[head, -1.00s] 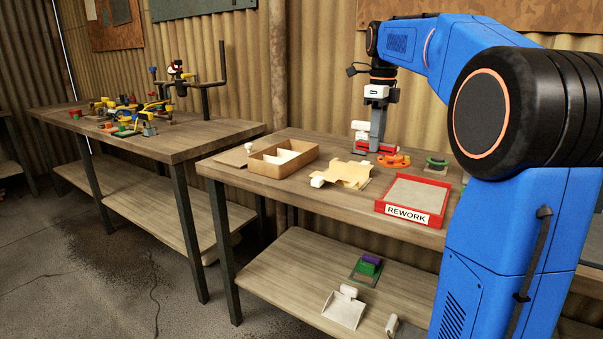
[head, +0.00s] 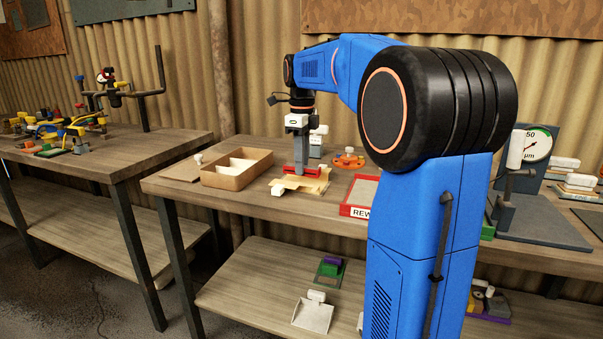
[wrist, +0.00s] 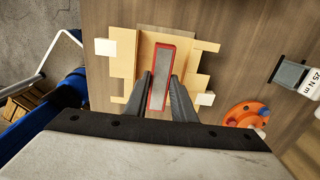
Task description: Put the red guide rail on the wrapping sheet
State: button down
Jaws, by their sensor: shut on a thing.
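The red guide rail (wrist: 151,99) is a long narrow bar with a grey top face and red edges. My gripper (wrist: 160,82) is shut on it, one finger on each side. In the head view the rail (head: 314,172) is at the lower end of my gripper (head: 301,168). The wrapping sheet (wrist: 124,62) is a pale tan cut-out with side flaps, lying on the bench under the rail. It also shows in the head view (head: 317,186). I cannot tell whether the rail touches the sheet or hangs just above it.
A divided cardboard box (head: 226,181) stands left of the sheet. A red-rimmed REWORK tray (head: 354,210) lies to the right, partly hidden by my arm. An orange round part (head: 348,160) sits behind. White blocks (wrist: 104,47) lie at the sheet's edges. Bare bench (wrist: 229,72) shows beyond the sheet.

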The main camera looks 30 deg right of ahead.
jog(key=shift+f, duration=1.55)
jog(key=shift+f, duration=0.1)
jog(key=c, duration=1.5)
grip_release()
notch_tip(320, 180, up, 12)
jog(key=shift+r, duration=0.1)
jog(key=s+a+f+n+t, duration=0.1)
jog(key=s+a+f+n, duration=0.4)
jog(key=s+f+n, duration=0.3)
jog(key=s+a+f+n+t, duration=0.2)
jog(key=s+a+f+n, duration=0.3)
jog(key=s+f+n, duration=0.4)
jog(key=s+a+f+n+t, duration=0.1)
jog(key=s+a+f+n, duration=0.4)
jog(key=s+f+n, duration=0.4)
jog(key=shift+s+a+f+n+t, duration=0.1)
jog(key=shift+s+a+n+t, duration=0.1)
jog(key=shift+s+n, duration=0.65)
jog(key=shift+s+a+f+n+t, duration=0.1)
jog(key=shift+s+a+n+t, duration=0.2)
jog(key=shift+s, duration=1)
